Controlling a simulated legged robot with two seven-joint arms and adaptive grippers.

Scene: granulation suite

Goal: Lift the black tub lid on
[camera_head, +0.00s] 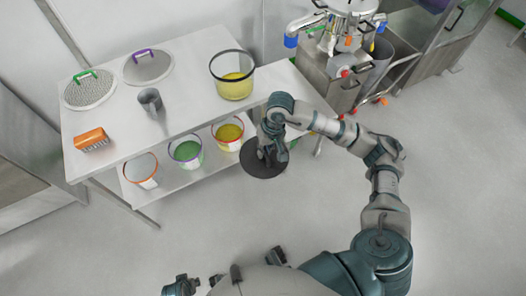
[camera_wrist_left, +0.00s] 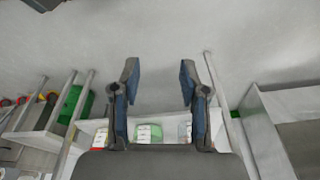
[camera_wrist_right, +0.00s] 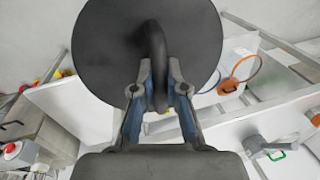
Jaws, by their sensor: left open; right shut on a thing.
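The black round lid (camera_head: 262,168) hangs in the air off the table's front edge, held by my right gripper (camera_head: 268,150). In the right wrist view, the right gripper (camera_wrist_right: 160,85) is shut on the arched handle of the lid (camera_wrist_right: 105,55). The clear tub with a black rim (camera_head: 235,80) stands upright and open on the table, with yellow material inside. It is behind and left of the lid, apart from it. My left gripper (camera_wrist_left: 158,85) is open and empty in the left wrist view, with floor beyond its fingers.
The white table (camera_head: 190,105) also holds a green-handled lid (camera_head: 90,92), a purple-handled lid (camera_head: 148,70), a grey cup (camera_head: 150,99) and an orange brush (camera_head: 92,140). Colour-rimmed tubs stand on the lower shelf (camera_head: 165,178). A steel machine (camera_head: 335,75) stands right of the table.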

